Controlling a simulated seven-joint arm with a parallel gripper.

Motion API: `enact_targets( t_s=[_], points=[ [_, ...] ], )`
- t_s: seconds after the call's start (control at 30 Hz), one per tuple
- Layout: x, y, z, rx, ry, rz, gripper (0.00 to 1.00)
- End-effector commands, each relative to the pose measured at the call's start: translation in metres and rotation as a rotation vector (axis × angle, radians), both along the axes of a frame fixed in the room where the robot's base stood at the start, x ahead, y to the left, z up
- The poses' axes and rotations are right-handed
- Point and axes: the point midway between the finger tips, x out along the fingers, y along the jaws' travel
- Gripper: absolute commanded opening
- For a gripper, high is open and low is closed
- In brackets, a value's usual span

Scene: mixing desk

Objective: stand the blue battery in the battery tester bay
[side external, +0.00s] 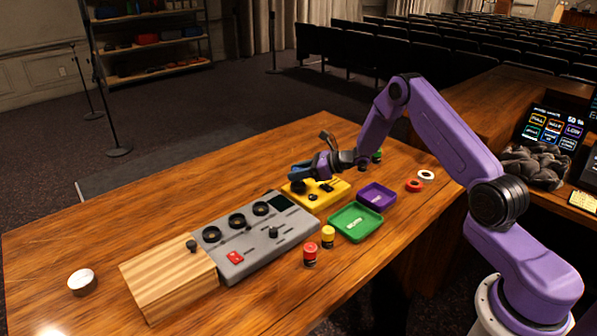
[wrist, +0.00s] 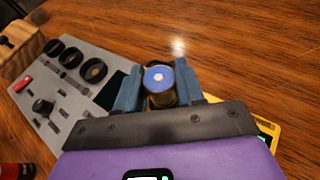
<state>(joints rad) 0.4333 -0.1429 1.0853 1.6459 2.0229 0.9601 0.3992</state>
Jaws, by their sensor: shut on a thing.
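My gripper (side external: 301,173) is over the yellow device, just past the far right end of the grey tester. In the wrist view its two blue-grey fingers (wrist: 157,88) are shut on the blue battery (wrist: 158,77), whose round blue end with a pale centre faces the camera. The battery's lower end is hidden, and in the side view I cannot separate it from the fingers. The grey battery tester (side external: 286,241) has three round dark bays in a row, a dark screen, a knob and a red switch. It also shows in the wrist view (wrist: 75,112).
A yellow device (side external: 329,196) lies beneath my gripper. A green tray (side external: 345,234) and purple tray (side external: 389,200) lie to the right. A red battery (side external: 310,256) and yellow battery (side external: 328,238) stand before the tester. A wooden block (side external: 165,278) adjoins its left end.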

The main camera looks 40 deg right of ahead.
Motion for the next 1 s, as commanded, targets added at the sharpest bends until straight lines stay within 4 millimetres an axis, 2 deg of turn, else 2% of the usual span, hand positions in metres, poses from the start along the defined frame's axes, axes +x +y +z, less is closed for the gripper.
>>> enact_targets(
  t_s=[0.6, 0.63, 1.0],
  points=[
    [0.0005, -0.0002, -0.0103, 0.0, -0.001, -0.001, 0.02],
    [0.0004, -0.0002, -0.0099, 0.0, -0.001, -0.001, 0.47],
    [-0.0016, -0.0019, -0.0092, 0.0, 0.0, -0.001, 0.48]
  ],
)
